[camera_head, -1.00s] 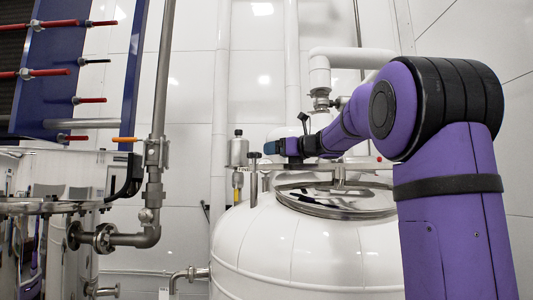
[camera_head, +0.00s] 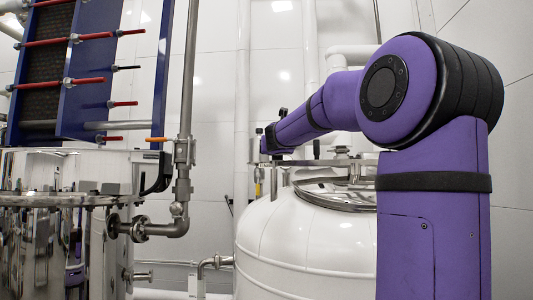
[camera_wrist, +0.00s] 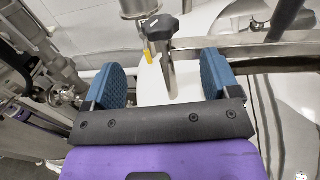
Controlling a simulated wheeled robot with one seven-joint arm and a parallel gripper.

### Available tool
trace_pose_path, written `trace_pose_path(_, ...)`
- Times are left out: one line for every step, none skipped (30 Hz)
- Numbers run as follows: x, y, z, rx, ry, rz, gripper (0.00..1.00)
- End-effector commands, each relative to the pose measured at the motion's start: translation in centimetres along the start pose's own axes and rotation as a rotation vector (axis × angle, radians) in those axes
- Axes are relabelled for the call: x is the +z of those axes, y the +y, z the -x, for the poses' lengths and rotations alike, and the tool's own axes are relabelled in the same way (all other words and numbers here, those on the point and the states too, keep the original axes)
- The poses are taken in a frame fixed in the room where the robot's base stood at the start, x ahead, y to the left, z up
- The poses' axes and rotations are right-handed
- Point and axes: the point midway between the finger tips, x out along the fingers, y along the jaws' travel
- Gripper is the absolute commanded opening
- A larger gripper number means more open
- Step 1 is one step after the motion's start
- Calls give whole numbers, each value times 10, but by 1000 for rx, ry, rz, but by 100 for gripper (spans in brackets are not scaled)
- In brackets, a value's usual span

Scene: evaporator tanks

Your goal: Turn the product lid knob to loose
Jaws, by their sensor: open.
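The product lid knob (camera_wrist: 160,28), a black lobed handle on a metal stem, shows at the top of the wrist view. It lies just beyond the fingertips, roughly in line with the gap between them. My gripper (camera_wrist: 163,66) is open, with two blue ribbed fingers wide apart and nothing held. In the head view the end of my arm is small above the left rim of the white tank (camera_head: 290,238), and the knob cannot be made out there. The round steel lid (camera_head: 338,197) on the tank top is partly hidden by my arm.
A steel bar (camera_wrist: 245,48) runs right from beside the knob stem. A metal cylinder (camera_wrist: 138,8) stands close behind the knob. Left of the white tank are a steel pipe with a valve (camera_head: 183,155) and a shiny steel tank (camera_head: 55,240).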

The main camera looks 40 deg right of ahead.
Motion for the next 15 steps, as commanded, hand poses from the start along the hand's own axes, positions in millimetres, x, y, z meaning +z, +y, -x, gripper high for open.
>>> trace_pose_path(0,0,-5,-2,0,2,82)
trace_pose_path(0,0,-8,-2,1,2,82)
trace_pose_path(-1,0,-13,-1,1,2,82)
trace_pose_path(-1,1,-17,0,1,2,82)
trace_pose_path(0,1,-21,-1,1,3,82)
trace_pose_path(-1,1,-27,-1,2,4,82)
trace_pose_path(-1,1,-32,-1,1,3,82)
trace_pose_path(-1,1,-36,0,1,3,82)
trace_pose_path(-1,1,-41,0,2,3,82)
trace_pose_path(-1,1,-45,0,1,3,82)
trace_pose_path(-1,1,-50,0,1,4,82)
trace_pose_path(-1,1,-55,0,1,4,82)
trace_pose_path(-1,1,-59,0,1,4,82)
trace_pose_path(-1,1,-63,0,2,3,82)
trace_pose_path(-1,0,-68,-1,2,3,82)
